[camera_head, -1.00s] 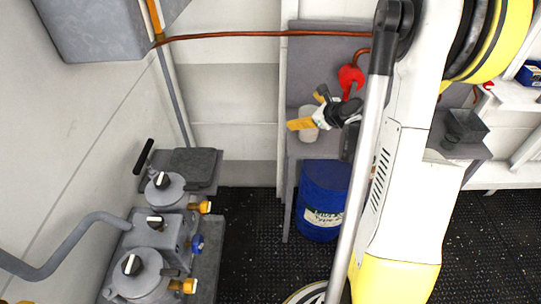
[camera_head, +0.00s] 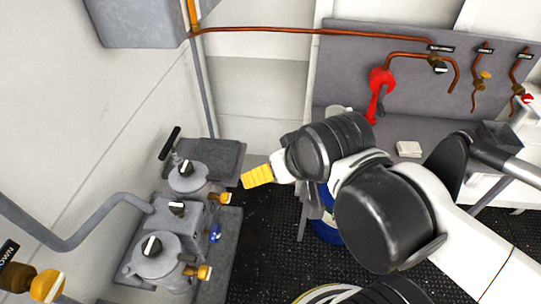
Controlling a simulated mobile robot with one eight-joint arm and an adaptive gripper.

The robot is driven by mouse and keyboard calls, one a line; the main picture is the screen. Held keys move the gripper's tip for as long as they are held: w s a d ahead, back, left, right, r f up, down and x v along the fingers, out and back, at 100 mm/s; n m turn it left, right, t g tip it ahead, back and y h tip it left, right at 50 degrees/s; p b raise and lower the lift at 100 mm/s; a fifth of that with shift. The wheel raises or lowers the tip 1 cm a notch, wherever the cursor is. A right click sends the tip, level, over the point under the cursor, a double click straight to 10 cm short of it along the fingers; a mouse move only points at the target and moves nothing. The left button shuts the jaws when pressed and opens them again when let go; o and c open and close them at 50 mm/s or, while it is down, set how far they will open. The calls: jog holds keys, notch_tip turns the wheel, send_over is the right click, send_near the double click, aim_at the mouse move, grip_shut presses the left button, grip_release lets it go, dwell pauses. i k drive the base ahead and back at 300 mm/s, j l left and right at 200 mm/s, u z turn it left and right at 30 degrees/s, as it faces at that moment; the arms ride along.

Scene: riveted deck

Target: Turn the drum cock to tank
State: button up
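My gripper (camera_head: 257,177) points left in mid-air, its yellow fingertip seen side-on. It is apart from everything, with no object visible at its tip. I cannot tell whether its fingers are apart. On the back panel hangs a cock with a black-and-white knob (camera_head: 439,64) on copper pipe, under a label too small to read. A cock with a yellow handle (camera_head: 485,75) and one with a red handle (camera_head: 526,97) hang further right. I cannot tell which cock is the drum cock. The blue drum (camera_head: 325,229) is mostly hidden behind my arm.
A grey unit with several black-and-white knobs (camera_head: 152,245) stands at left, below and left of my gripper. A yellow-handled valve (camera_head: 46,285) is at the lower left, its label cut off. A red hook-shaped part (camera_head: 379,88) is on the panel. A grey bench (camera_head: 440,137) lies below it.

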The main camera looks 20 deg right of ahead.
aim_at(440, 68)
jog(key=z, duration=1.5)
